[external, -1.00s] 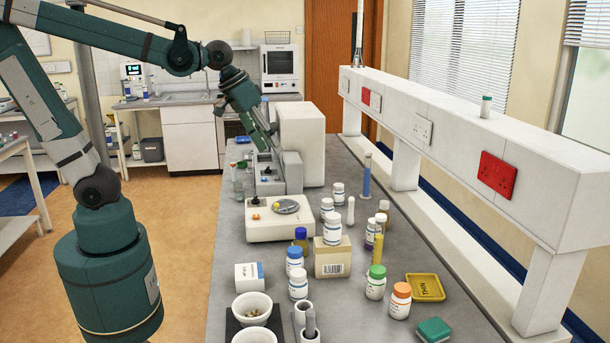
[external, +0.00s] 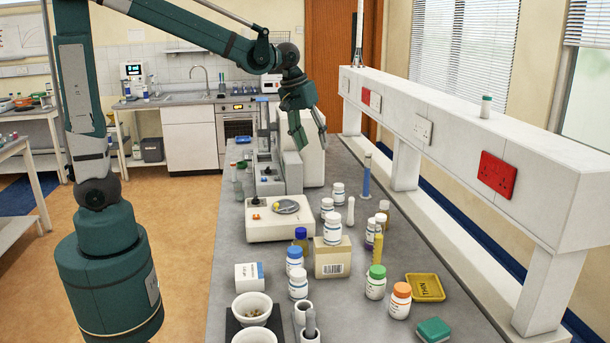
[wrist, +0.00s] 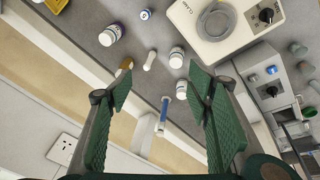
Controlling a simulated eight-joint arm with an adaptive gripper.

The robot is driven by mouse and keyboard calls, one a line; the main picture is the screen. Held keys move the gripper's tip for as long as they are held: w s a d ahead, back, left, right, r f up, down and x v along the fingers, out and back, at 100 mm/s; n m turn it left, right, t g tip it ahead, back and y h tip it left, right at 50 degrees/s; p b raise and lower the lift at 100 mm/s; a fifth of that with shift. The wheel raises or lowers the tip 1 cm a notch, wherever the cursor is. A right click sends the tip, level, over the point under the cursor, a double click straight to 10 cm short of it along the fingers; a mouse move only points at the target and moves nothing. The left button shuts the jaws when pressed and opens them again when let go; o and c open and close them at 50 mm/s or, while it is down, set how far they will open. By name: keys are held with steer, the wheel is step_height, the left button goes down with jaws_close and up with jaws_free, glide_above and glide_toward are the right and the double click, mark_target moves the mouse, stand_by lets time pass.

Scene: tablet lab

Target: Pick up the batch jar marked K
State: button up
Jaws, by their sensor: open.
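Several white labelled jars stand on the grey bench; I cannot read which one bears a K. In the external view, white-lidded jars include a far one (external: 338,191), one beside it (external: 327,208), one by the cardboard box (external: 332,231) and a nearer one (external: 298,285). Others have a blue lid (external: 294,262), a green lid (external: 375,284) and an orange lid (external: 400,301). My gripper (external: 309,136) is open and empty, high above the far part of the bench. In the wrist view, its spread fingers (wrist: 160,82) frame a white jar (wrist: 182,89) near the right finger and another jar (wrist: 176,57) beyond.
A cardboard box (external: 332,259), a blue cylinder (external: 366,176) and bottles crowd the jars. A white raised service ledge (external: 455,125) runs along the right. A yellow tray (external: 425,287) lies near the right edge.

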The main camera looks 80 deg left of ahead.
mark_target(339, 185)
steer(key=w+a+f+n+g, duration=0.1)
steer(key=w+a+f+n, duration=0.2)
steer(key=w+a+f, duration=0.2)
steer(key=w+a+f+n+g, duration=0.1)
steer(key=w+a+f+n, duration=0.1)
steer(key=w+a+f, duration=0.4)
steer(key=w+a+f+n+g+b, duration=0.1)
steer(key=w+a+f+n, duration=0.2)
steer(key=a+f, duration=1)
steer(key=shift+w+f+n+h, duration=0.15)
steer(key=shift+w+n+h, duration=0.2)
steer(key=shift+w, duration=0.9)
steer(key=shift+a+f, duration=0.2)
steer(key=shift+f, duration=0.1)
steer(key=shift+f, duration=1.2)
steer(key=shift+f, duration=0.1)
steer(key=shift+s+d+f, duration=0.1)
steer(key=shift+f, duration=2.4)
